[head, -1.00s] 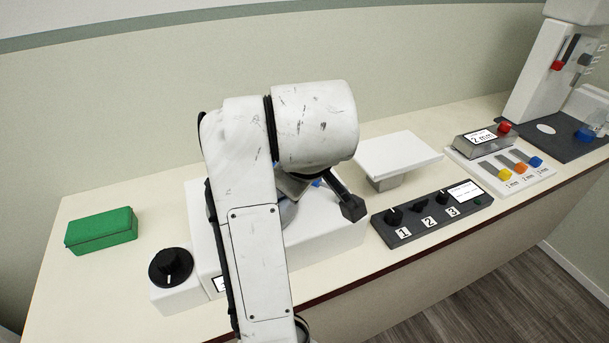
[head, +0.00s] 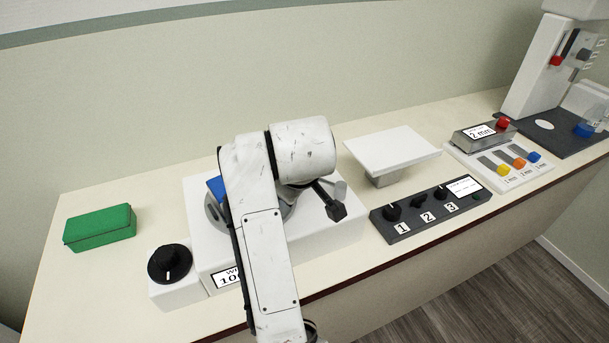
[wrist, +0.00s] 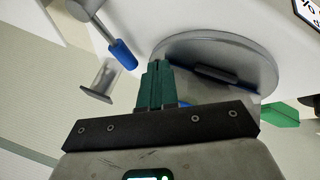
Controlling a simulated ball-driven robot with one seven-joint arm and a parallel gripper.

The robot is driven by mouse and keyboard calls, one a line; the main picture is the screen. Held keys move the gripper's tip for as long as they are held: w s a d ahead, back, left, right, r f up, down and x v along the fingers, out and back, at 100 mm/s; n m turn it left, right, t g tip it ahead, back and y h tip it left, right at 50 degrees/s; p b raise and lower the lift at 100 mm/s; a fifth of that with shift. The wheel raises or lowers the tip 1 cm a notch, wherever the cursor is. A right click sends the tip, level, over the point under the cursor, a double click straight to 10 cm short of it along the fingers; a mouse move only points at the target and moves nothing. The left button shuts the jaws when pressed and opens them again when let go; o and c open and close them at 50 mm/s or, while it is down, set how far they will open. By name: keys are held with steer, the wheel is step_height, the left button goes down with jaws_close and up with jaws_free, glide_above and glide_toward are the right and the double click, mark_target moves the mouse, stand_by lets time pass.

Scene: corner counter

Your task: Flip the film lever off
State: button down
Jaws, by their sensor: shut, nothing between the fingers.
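A lever with a blue grip (wrist: 121,52) on a grey metal rod shows at the upper left of the wrist view. It looks like the film lever, though no label shows. It stands by the round metal plate (wrist: 180,44) of the white machine (head: 347,232). My gripper (wrist: 156,68) is shut and empty, its green fingers over the plate's edge, to the right of the blue grip and apart from it. A blue piece (head: 216,187) shows left of my arm there.
A grey upright tab (wrist: 101,82) stands near the lever. A black dial (head: 170,263) and a green box (head: 100,228) are left of the machine. A white platform (head: 392,150) and a black knob panel (head: 405,232) are to its right.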

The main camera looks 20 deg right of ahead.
steer(key=shift+w+d+f+p, duration=0.25)
steer(key=shift+w+d+f, duration=0.15)
steer(key=shift+w+d, duration=0.4)
steer(key=shift+w+d+f+p, duration=0.25)
steer(key=shift+w+d+f, duration=0.25)
steer(key=shift+d, duration=0.35)
steer(key=shift+w+r, duration=0.1)
steer(key=shift+r, duration=0.05)
steer(key=shift+w+d+m+g+h+p, duration=0.15)
steer(key=shift+w+d+m+h+p, duration=0.2)
steer(key=shift+m, duration=0.35)
steer(key=shift+w+d+m+g+h+p, duration=0.2)
steer(key=shift+w+m+h+p, duration=0.2)
steer(key=shift+m, duration=0.3)
steer(key=d+m, duration=0.1)
steer(key=w+m+g+h+p, duration=0.1)
steer(key=m, duration=0.1)
steer(key=shift+w+d+m+h, duration=0.25)
steer(key=shift+d+m, duration=0.05)
steer(key=shift+d, duration=0.1)
steer(key=shift+w+d, duration=0.2)
steer(key=shift+d, duration=0.25)
steer(key=shift+p, duration=0.35)
